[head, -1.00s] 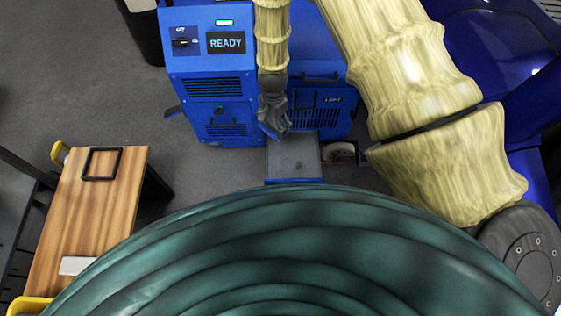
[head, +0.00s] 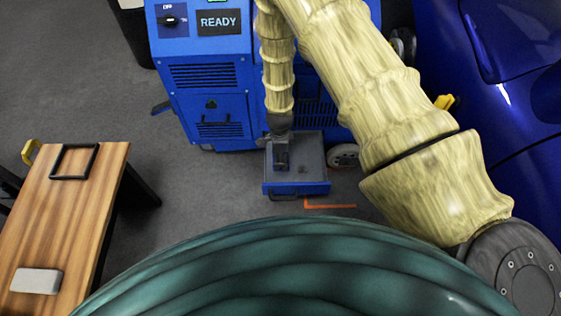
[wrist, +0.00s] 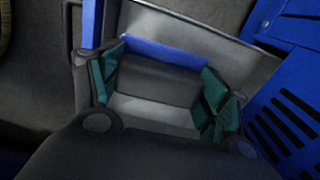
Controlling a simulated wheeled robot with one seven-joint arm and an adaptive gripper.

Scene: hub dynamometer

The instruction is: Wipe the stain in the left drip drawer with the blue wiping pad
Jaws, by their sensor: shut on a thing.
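The open drip drawer (head: 314,152) is a shallow grey tray with a blue front, sticking out at the foot of the blue machine in the head view. Its grey surface (wrist: 228,45) also shows in the wrist view. My gripper (head: 281,160) is over the drawer's left half, pointing down. In the wrist view my gripper (wrist: 160,92) has its green-lined fingers shut on a dark grey block with a blue edge, the wiping pad (wrist: 165,53). The pad is low over the tray; I cannot tell whether it touches.
The blue machine (head: 205,75) with a READY display stands behind the drawer. A wooden bench (head: 75,215) with a black frame (head: 74,161) and a pale block (head: 36,281) is at left. A blue car (head: 500,120) is at right. An orange floor mark (head: 330,206) lies before the drawer.

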